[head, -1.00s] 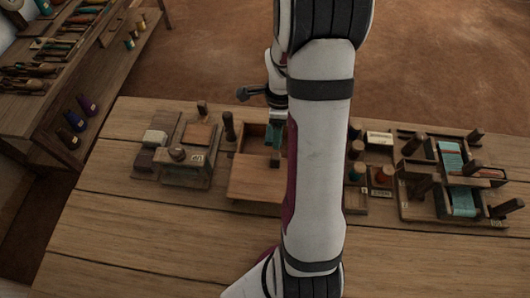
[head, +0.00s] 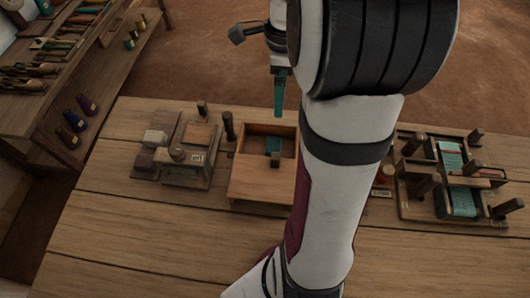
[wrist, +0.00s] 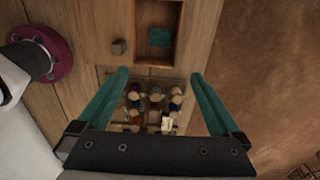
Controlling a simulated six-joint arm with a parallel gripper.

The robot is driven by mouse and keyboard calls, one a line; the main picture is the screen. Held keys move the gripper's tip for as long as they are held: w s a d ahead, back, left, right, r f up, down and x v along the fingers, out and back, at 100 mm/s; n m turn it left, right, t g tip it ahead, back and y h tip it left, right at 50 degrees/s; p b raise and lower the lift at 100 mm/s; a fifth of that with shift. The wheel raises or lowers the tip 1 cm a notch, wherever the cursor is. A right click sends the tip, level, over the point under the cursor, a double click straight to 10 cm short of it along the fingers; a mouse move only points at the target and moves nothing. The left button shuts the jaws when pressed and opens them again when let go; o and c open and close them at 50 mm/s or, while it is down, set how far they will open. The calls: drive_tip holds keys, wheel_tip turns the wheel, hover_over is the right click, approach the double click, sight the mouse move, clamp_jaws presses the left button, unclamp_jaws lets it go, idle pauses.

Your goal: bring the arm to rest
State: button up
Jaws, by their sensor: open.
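My gripper (head: 279,98) hangs above the far edge of the table, clear of the open wooden box (head: 262,182). In the wrist view my gripper (wrist: 159,73) shows its two teal fingers spread wide with nothing held between them. A small teal block (head: 273,145) lies inside the box's open compartment; in the wrist view the teal block (wrist: 159,36) also shows, beyond the fingertips. My own arm hides the table to the right of the box.
A wooden block device (head: 188,155) stands left of the box, and a frame with teal thread (head: 462,200) stands at right. A tray of several spools (wrist: 150,100) lies below the fingers in the wrist view. A shelf (head: 90,90) stands at left. The table's front left (head: 130,240) is clear.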

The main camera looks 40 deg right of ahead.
drive_tip(key=shift+r, duration=0.55)
drive_tip(key=s+a+n+y, duration=0.1)
drive_tip(key=s+a+n, duration=0.7)
drive_tip(key=a+n, duration=0.2)
drive_tip(key=s+a+f+n, duration=0.1)
drive_tip(key=s+a+n, duration=0.7)
drive_tip(key=a+n, duration=0.3)
drive_tip(key=a, duration=0.2)
drive_tip(key=shift+a+n+y, duration=0.3)
drive_tip(key=shift+a+y, duration=0.05)
drive_tip(key=shift+y, duration=0.05)
